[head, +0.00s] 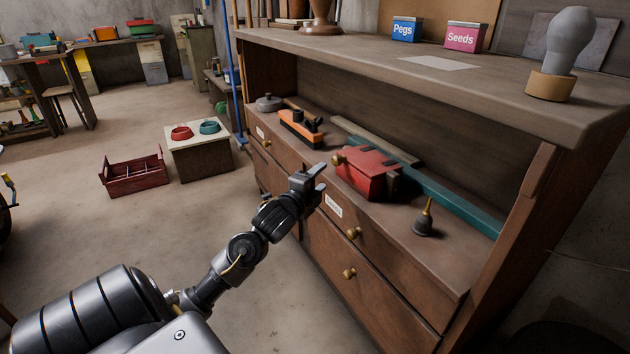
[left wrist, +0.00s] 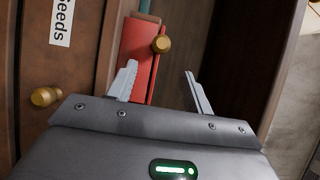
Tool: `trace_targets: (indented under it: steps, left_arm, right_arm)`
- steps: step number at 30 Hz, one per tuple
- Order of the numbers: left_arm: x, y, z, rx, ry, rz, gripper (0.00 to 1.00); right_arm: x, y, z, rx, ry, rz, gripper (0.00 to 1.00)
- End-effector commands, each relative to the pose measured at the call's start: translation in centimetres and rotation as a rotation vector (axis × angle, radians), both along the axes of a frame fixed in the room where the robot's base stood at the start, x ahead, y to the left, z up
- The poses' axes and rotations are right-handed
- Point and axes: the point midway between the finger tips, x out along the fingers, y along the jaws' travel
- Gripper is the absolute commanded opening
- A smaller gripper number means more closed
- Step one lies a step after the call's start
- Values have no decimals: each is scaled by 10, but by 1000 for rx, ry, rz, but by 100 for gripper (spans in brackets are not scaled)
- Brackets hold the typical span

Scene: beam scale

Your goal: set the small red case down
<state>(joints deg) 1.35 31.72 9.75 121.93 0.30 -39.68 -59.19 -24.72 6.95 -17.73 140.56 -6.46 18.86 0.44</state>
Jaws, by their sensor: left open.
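The small red case (head: 368,173) rests on the lower shelf of the wooden cabinet, its knob facing out to the left. It also shows in the left wrist view (left wrist: 137,42), with its round brass knob (left wrist: 161,44) beyond the fingertips. My left gripper (head: 319,179) is in front of the shelf's edge, to the left of the case. Its fingers (left wrist: 160,82) are apart with nothing between them, and it does not appear to touch the case. My right gripper is in neither view.
On the same shelf are an orange-based plane (head: 300,128), a long teal beam (head: 455,203) and a dark plumb-like tool (head: 423,222). Drawers with brass knobs (head: 349,273) lie below the shelf edge.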

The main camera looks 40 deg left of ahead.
Motion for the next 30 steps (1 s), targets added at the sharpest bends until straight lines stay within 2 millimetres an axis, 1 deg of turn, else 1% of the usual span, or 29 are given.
trace_targets:
  steps: [1, 3, 6, 14, 16, 17, 20, 21, 23, 24, 26, 27, 29, 30]
  left_arm:
    - [-7, -2, 0, 0, 1, 0, 51]
    - [-14, -3, 0, 0, 0, 0, 51]
    - [-20, -4, 0, 0, 0, 1, 51]
    - [-22, -6, 0, -3, -2, -2, 51]
    - [-23, -16, -4, -28, -11, -27, 51]
    - [-24, -26, -8, -52, -21, -50, 51]
    - [-34, -82, -24, -207, -74, -186, 51]
    - [-43, -112, -30, -303, -105, -261, 51]
    - [-63, -162, -34, -477, -152, -389, 51]
    - [-79, -195, -34, -603, -183, -475, 51]
    - [-105, -239, -26, -802, -228, -602, 51]
    - [-124, -264, -19, -937, -255, -682, 51]
    - [-152, -294, -5, -1125, -295, -792, 51]
    - [-169, -310, 6, -1240, -318, -858, 51]
  right_arm:
    - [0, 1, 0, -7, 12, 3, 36]
    - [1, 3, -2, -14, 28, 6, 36]
    - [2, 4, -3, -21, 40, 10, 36]
    - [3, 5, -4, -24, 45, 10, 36]
    - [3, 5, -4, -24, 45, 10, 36]
    - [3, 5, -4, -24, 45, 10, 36]
    - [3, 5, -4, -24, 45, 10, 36]
    - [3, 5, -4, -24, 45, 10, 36]
    - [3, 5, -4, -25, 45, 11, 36]
    - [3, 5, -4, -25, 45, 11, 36]
    - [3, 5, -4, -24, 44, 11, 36]
    - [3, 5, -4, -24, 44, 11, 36]
    - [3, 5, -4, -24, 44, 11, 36]
    - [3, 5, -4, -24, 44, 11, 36]
